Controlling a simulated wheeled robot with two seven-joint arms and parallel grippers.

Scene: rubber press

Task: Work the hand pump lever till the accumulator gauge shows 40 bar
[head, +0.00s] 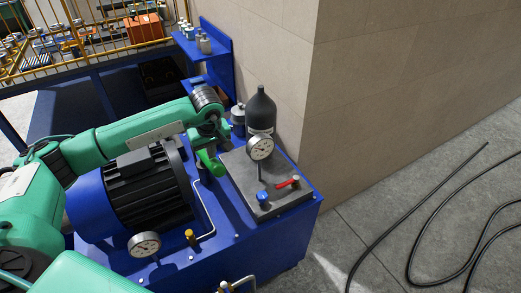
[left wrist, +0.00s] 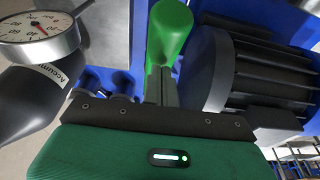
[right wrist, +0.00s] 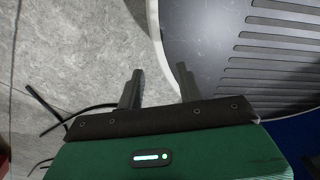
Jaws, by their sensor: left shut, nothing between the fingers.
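The green pump lever handle (head: 211,163) stands between the motor and the grey plate in the head view. It also shows large in the left wrist view (left wrist: 172,28). My left gripper (left wrist: 160,74) is shut with nothing between its fingers, its tips close against the handle's lower part; whether they touch it I cannot tell. The accumulator gauge (head: 260,148) stands in front of the black accumulator bottle (head: 261,108). Its dial shows tilted in the left wrist view (left wrist: 36,27), but I cannot read the value surely. My right gripper (right wrist: 159,70) is open and empty.
A red-handled valve (head: 288,183) and a blue knob (head: 263,197) sit on the grey plate (head: 245,185). A finned motor (head: 147,186) lies left of the lever, with a second gauge (head: 145,244) in front. Black hoses (head: 412,212) lie on the floor at right.

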